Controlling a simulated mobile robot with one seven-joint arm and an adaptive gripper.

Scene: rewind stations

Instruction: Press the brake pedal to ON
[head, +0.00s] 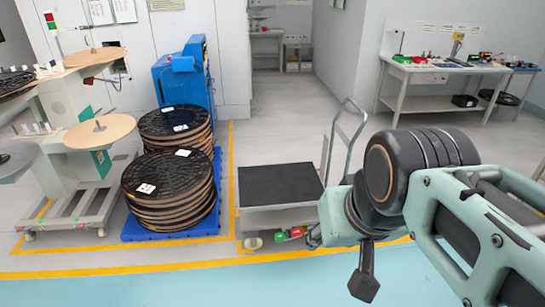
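A platform cart (280,183) with a black top and a tall grey-green handle stands in the middle of the floor. Low at its front edge are a small green pedal (280,236) and a small red pedal (296,232), side by side. Any lettering on them is too small to read, and I cannot tell whether either is pressed down. My gripper (363,286) hangs down, dark grey, to the right of and nearer than the pedals, apart from them. It is seen edge-on, so its finger opening does not show.
Stacks of black reels (150,215) stand on a blue pallet (217,208) left of the cart. A reel stand (70,205) is further left. A workbench (440,68) stands at the back right. Yellow floor lines border the cart; the blue floor in front is clear.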

